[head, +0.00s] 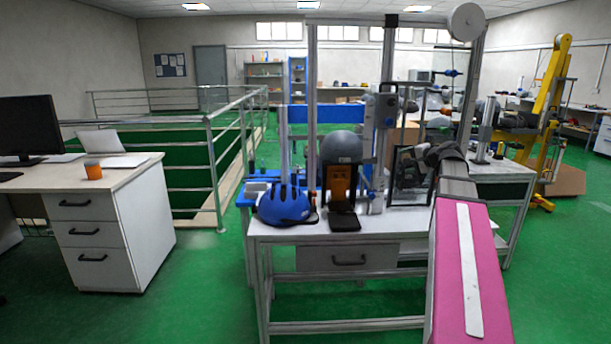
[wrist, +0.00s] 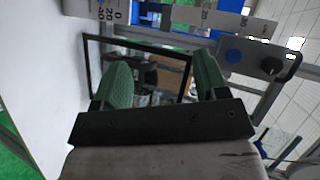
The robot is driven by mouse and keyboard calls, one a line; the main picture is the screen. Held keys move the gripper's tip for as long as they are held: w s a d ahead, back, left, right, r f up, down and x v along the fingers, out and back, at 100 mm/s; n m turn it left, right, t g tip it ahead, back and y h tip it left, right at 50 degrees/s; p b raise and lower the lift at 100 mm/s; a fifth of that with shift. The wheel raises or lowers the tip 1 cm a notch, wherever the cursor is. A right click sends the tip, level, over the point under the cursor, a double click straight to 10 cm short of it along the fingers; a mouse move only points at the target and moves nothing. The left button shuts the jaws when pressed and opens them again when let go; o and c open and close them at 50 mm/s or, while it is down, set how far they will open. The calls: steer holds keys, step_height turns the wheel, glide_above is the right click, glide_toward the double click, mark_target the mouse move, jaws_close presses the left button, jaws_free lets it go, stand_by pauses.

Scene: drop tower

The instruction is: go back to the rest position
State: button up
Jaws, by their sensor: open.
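My gripper shows in the wrist view (wrist: 162,82) with its two green-padded fingers spread apart and nothing held between them. A black rectangular frame (wrist: 150,45) shows just beyond the fingers. In the head view my arm reaches forward over the right side of the white workbench (head: 285,231). A dark framed panel (head: 397,196) stands on the bench beside the end of the arm. Whether the gripper touches it cannot be told.
A blue helmet (head: 284,205) sits at the bench's left front. A grey headform (head: 342,147) stands by the tower posts (head: 312,100), behind an orange-and-black device (head: 341,184). Left are a railing (head: 214,165) and a desk (head: 125,190) with an orange cup (head: 93,170). Green floor is open between.

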steer(key=s+a+f+n+g+h, duration=0.1)
steer(key=s+a+f+n+g, duration=0.2)
steer(key=f, duration=0.6)
steer(key=s+a+f+g+h, duration=0.1)
steer(key=s+a+f+g, duration=0.1)
steer(key=s+a+f, duration=0.35)
steer(key=s+a+f+n+g, duration=0.15)
steer(key=a+f, duration=0.35)
steer(key=f, duration=0.7)
steer(key=s+a+f+n+g+h, duration=0.2)
steer(key=s+f, duration=0.5)
steer(key=s+a+f+n+g+h, duration=0.2)
steer(key=s+a+f+n+g, duration=0.1)
steer(key=s+f, duration=0.4)
steer(key=shift+s+f+n+h, duration=0.35)
steer(key=shift+s+f+h, duration=0.05)
steer(key=shift+s, duration=0.05)
steer(key=shift+a+g, duration=0.1)
steer(key=shift+g, duration=0.15)
